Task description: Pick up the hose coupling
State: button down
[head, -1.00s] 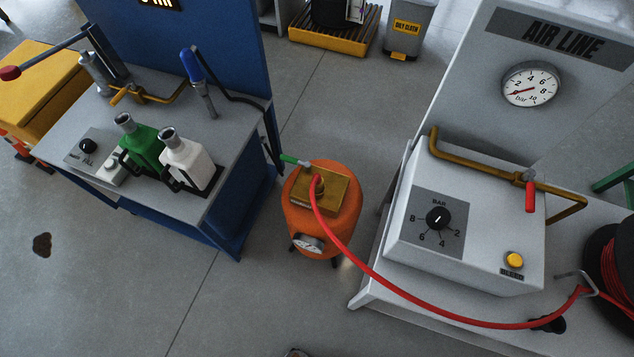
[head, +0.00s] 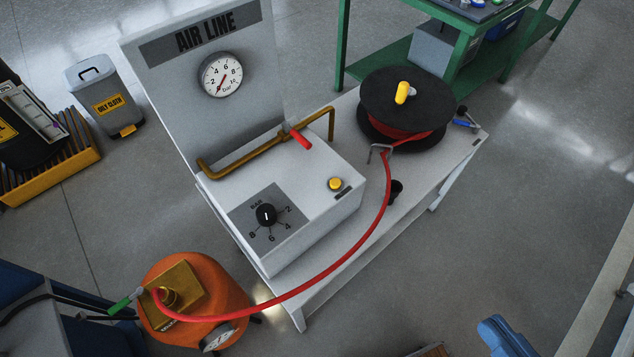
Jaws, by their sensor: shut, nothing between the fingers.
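A red hose (head: 345,258) runs from the black reel (head: 405,88) through a wire guide, over the bench edge and down to the orange tank (head: 200,280). Its end meets a brass fitting (head: 167,297) on the tank's brass top plate. I cannot tell whether this end piece is the hose coupling. A small blue and metal piece (head: 463,123) lies on the bench right of the reel, too small to identify. My gripper is not in view.
The white AIR LINE bench holds a gauge (head: 221,75), a regulator box (head: 300,200) and a black cup (head: 395,191). A green bench (head: 395,75) stands behind. A blue object (head: 505,337) is cut off at the bottom edge.

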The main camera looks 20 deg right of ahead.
aim_at(168, 296)
jog(key=i+j+u, duration=0.1)
jog(key=j, duration=0.3)
jog(key=j+u, duration=0.15)
jog(key=j, duration=0.25)
jog(key=i+j+u, duration=0.1)
jog(key=j, duration=0.25)
jog(key=i+j+u, duration=0.15)
jog(key=j, duration=0.2)
jog(key=i+j+u, duration=0.1)
jog(key=j, duration=0.25)
jog(key=i, duration=0.1)
